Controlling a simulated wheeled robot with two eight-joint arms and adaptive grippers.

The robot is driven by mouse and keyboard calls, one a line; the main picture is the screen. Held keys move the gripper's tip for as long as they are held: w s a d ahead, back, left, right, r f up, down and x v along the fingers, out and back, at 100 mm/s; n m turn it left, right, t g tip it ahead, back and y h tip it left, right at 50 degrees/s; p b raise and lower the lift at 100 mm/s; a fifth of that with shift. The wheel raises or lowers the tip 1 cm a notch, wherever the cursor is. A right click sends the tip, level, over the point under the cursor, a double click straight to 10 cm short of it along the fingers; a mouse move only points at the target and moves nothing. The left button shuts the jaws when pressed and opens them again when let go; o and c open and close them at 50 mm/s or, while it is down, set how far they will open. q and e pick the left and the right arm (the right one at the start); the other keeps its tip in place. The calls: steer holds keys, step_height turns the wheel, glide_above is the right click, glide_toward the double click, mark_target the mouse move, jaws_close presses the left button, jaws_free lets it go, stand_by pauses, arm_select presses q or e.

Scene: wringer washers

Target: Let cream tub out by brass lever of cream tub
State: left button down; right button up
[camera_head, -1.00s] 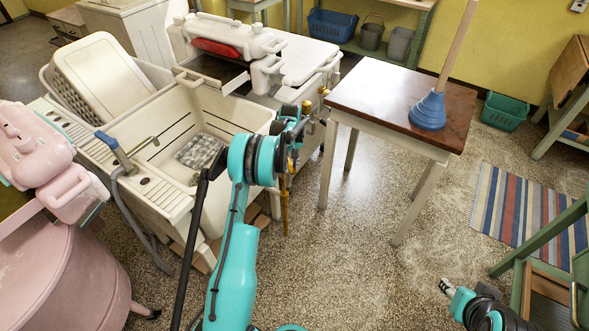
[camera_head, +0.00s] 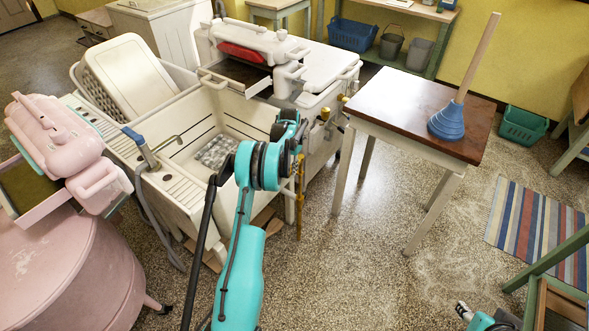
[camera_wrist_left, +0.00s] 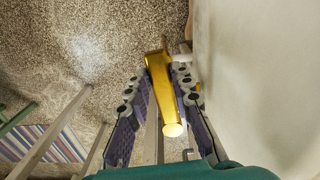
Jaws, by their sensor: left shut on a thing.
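The cream tub (camera_head: 322,62), a white washer with a wringer on top, stands behind the sink. Its brass lever (camera_head: 300,200) hangs down at its near right side. My left gripper (camera_head: 293,140) is at the tub's side by the upper lever, partly hidden by its own wrist. In the left wrist view, the lever (camera_wrist_left: 161,84) lies between the purple-padded fingers of my left gripper (camera_wrist_left: 158,76), which is shut on it. The tub's pale wall (camera_wrist_left: 250,80) is close on the right. My right gripper (camera_head: 463,309) is low at the bottom right, too small to read.
A pink washer (camera_head: 70,250) fills the lower left. A small wooden-topped table (camera_head: 400,112) with a blue plunger (camera_head: 450,118) stands right of the tub. The speckled floor between table and striped rug (camera_head: 535,225) is clear.

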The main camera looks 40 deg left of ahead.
arm_select(q)
steer(key=shift+a+m, duration=0.55)
steer(key=shift+m, duration=0.05)
steer(key=c, duration=1.3)
jaws_free()
step_height(320, 180, up, 12)
steer(key=shift+r, duration=0.1)
